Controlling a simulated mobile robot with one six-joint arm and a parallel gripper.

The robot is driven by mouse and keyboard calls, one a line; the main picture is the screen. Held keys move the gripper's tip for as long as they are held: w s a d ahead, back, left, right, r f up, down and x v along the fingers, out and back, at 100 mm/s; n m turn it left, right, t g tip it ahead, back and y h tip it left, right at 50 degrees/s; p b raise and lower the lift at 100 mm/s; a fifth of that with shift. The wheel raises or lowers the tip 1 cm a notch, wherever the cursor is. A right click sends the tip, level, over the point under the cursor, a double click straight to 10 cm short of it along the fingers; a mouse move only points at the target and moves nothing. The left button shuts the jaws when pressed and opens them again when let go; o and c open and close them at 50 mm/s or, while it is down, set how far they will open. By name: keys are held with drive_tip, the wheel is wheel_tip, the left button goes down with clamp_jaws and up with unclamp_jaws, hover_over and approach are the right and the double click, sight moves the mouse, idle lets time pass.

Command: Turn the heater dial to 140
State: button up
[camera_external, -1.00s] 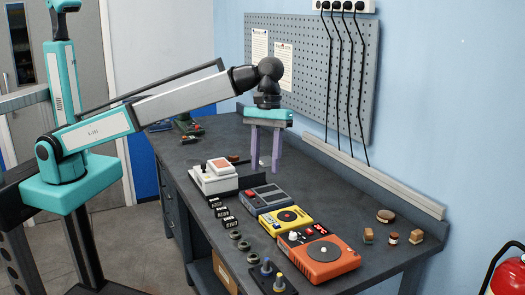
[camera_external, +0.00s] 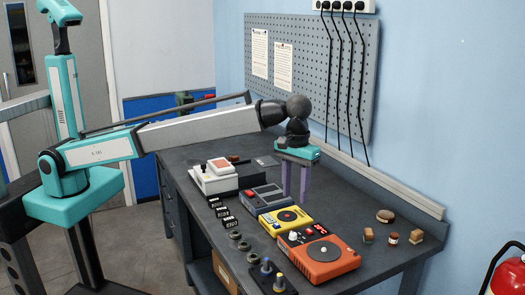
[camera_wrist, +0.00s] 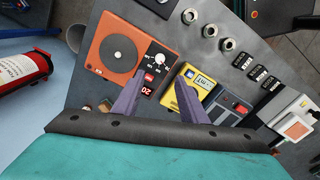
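The orange heater (camera_external: 322,262) with a round grey plate sits near the bench's right end, and it also shows in the wrist view (camera_wrist: 92,68). Its white dial (camera_wrist: 158,60) sits on the panel beside the plate with small markings around it; the setting is too small to read. The red display (camera_wrist: 147,91) appears to read 20. In the external view the dial (camera_external: 293,236) faces the front edge. My gripper (camera_external: 296,198) points down, open and empty, above the bench behind the yellow device and apart from the dial. The wrist view shows its two purple fingers (camera_wrist: 160,80) spread.
A yellow device (camera_external: 285,220) stands beside the heater, then a blue-grey device (camera_external: 264,197) and a white one (camera_external: 214,180). Black connectors and round fittings line the front edge. Small jars and blocks (camera_external: 392,238) lie at the right. The pegboard wall is behind.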

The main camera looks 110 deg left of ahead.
sight(293, 233)
drive_tip(key=shift+f, duration=0.15)
wheel_tip(293, 233, down, 14)
drive_tip(key=shift+r, duration=0.25)
idle(0.7)
clamp_jaws()
